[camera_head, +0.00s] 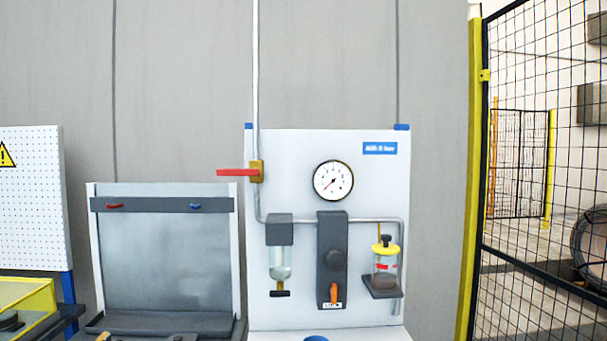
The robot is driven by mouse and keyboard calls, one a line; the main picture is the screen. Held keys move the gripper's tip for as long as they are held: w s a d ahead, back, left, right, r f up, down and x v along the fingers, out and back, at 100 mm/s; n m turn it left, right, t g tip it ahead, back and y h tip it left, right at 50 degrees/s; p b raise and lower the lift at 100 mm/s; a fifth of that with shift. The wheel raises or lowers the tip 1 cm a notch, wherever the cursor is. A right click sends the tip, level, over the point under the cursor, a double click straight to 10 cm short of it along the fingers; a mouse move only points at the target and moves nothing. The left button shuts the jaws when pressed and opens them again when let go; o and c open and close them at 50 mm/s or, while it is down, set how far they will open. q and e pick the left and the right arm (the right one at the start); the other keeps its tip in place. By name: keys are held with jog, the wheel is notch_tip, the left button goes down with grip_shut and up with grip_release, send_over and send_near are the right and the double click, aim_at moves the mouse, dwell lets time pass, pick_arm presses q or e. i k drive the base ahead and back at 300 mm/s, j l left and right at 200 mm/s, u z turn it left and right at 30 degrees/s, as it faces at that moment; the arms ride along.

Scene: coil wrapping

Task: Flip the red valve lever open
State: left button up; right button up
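The red valve lever (232,172) is on the left edge of the white panel (290,150). It points level to the left from a brass valve body (257,172). The valve sits on a vertical grey pipe (256,80), so the lever lies across the pipe. Nothing touches the lever. Neither of my grippers is in view.
The panel also carries a round gauge (333,181), a dark regulator block (332,260), a clear filter bowl (280,262) and a yellow-topped jar (385,265). A grey-backed rack (165,260) stands left. A yellow-posted mesh fence (470,180) stands right.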

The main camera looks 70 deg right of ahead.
aim_at(255, 172)
jog(key=z, duration=2.1)
